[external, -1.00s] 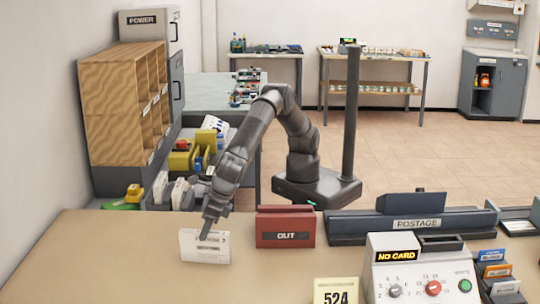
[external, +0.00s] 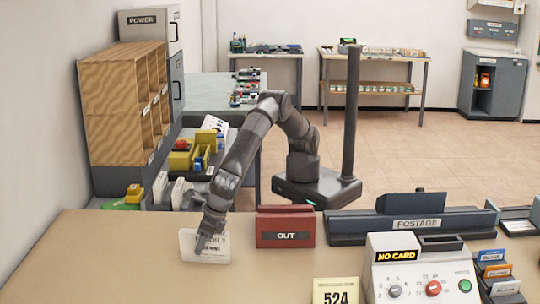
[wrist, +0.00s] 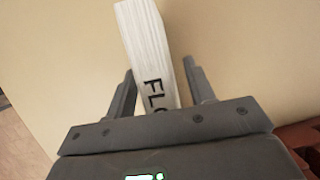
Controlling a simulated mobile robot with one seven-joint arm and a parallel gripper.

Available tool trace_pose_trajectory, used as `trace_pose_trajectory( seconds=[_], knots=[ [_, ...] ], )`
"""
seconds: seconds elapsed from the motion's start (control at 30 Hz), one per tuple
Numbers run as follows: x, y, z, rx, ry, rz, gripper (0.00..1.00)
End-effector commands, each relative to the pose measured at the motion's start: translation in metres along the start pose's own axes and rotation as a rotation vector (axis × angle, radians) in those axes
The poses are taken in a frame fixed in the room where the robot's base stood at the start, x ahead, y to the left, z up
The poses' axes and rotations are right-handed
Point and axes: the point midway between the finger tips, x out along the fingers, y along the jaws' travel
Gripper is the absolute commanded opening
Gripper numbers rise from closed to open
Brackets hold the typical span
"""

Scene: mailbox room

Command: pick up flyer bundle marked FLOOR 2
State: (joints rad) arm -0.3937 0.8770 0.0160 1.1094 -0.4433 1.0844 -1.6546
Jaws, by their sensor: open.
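The white flyer bundle (external: 219,254) stands upright on the counter to the left of the red OUT tray. Its printed face is partly covered by my gripper and is hard to read in the external view. In the wrist view the bundle (wrist: 148,40) runs up between my two fingers, with the letters "FLO" showing and the rest hidden by the gripper body. My gripper (wrist: 160,72) is open, with one finger on each side of the bundle.
The red OUT tray (external: 285,232) stands just right of the bundle. The POSTAGE unit (external: 415,224) and the NO CARD machine (external: 405,270) are farther right, with a 524 card (external: 335,292) at the front. The counter (external: 90,260) is clear to the left.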

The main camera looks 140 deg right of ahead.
Motion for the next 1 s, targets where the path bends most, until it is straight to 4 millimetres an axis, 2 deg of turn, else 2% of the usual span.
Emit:
trace_pose_trajectory(
  seconds=[0.43, 1.0],
  knots=[
    [0.0027, 0.0000, -0.0011, 0.000, 0.000, 0.000, 0.49],
    [0.0025, 0.0000, -0.0010, 0.000, 0.000, 0.000, 0.03]
  ],
)
